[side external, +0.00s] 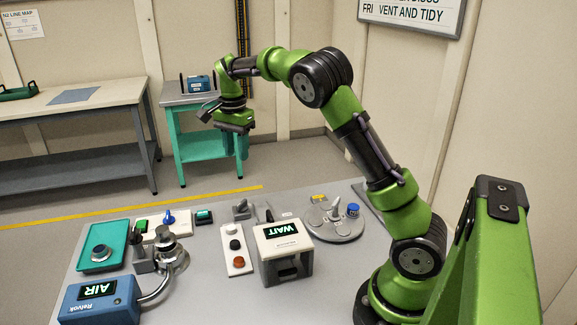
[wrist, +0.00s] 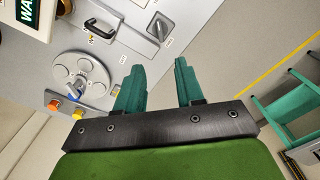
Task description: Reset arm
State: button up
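My gripper (side external: 237,148) is raised in the air beyond the far edge of the grey work table (side external: 215,205). My green and black arm reaches up from the right and bends over to the left. In the wrist view, the two teal fingers of my gripper (wrist: 159,78) are apart with nothing between them. The gripper touches nothing that I can see.
The table holds a "WAIT" box (side external: 284,250), an "AIR" unit (side external: 100,302), a round plate with a blue knob (side external: 335,222), a button panel (side external: 236,250) and a teal tray (side external: 100,247). A teal-legged stand (side external: 180,130) is behind. Air around the gripper looks clear.

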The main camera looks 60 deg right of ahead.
jog(key=shift+r, duration=0.55)
jog(key=s+a+r+n+t+y, duration=0.1)
jog(key=s+a+r+n+t, duration=0.1)
jog(key=s+a+n, duration=0.5)
jog(key=s+a+r+n+t+y, duration=0.1)
jog(key=s+a+n+t, duration=0.4)
jog(key=s+a, duration=0.5)
jog(key=shift+s+a+r+n, duration=0.25)
jog(key=shift+s+r+n, duration=0.65)
jog(key=shift+s, duration=2.4)
jog(key=shift+f, duration=0.2)
